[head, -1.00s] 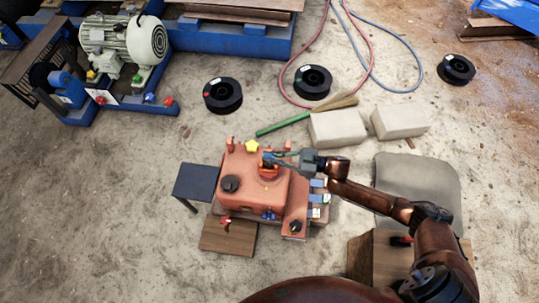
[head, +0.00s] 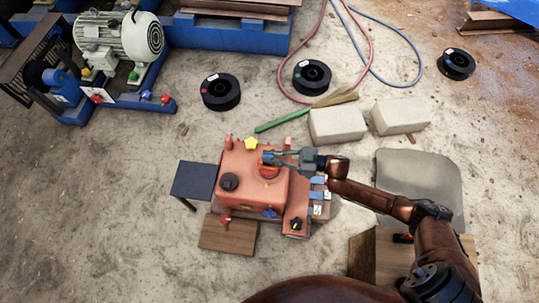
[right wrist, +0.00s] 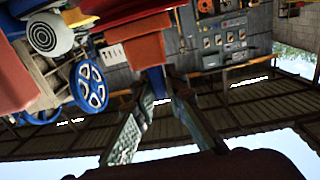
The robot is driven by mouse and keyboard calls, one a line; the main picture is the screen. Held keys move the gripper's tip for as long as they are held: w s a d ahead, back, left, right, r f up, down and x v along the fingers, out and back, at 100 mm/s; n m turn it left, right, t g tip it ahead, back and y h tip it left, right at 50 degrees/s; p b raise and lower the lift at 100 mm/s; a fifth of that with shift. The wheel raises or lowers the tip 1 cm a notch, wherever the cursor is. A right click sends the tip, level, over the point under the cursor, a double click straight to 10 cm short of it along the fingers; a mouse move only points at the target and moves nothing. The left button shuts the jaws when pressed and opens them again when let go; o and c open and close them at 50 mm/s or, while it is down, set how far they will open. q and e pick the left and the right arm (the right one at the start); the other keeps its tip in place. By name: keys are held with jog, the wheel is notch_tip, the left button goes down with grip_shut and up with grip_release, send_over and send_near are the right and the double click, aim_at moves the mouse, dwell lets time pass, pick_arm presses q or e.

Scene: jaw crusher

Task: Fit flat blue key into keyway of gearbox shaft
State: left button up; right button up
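The red gearbox (head: 250,187) stands on the ground in the middle of the head view, with an orange shaft part (head: 267,172) on its top. My right gripper (head: 271,158) reaches in from the right at this shaft. In the right wrist view its two fingers (right wrist: 158,88) close on a small blue piece, the flat blue key (right wrist: 156,77), which lies against an orange block, the shaft end (right wrist: 148,50). The key also shows as a blue spot in the head view (head: 266,157). The keyway is hidden, so I cannot tell how deep the key sits. My left gripper is out of view.
Several small blue and white pieces (head: 317,196) lie on the gearbox's right side. Pale blocks (head: 337,125) and a green-handled brush (head: 283,120) lie behind.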

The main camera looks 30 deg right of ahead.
jog(key=o, duration=0.4)
jog(key=shift+c, duration=0.2)
jog(key=shift+d, duration=0.1)
jog(key=v, duration=1.2)
jog(key=shift+r, duration=0.1)
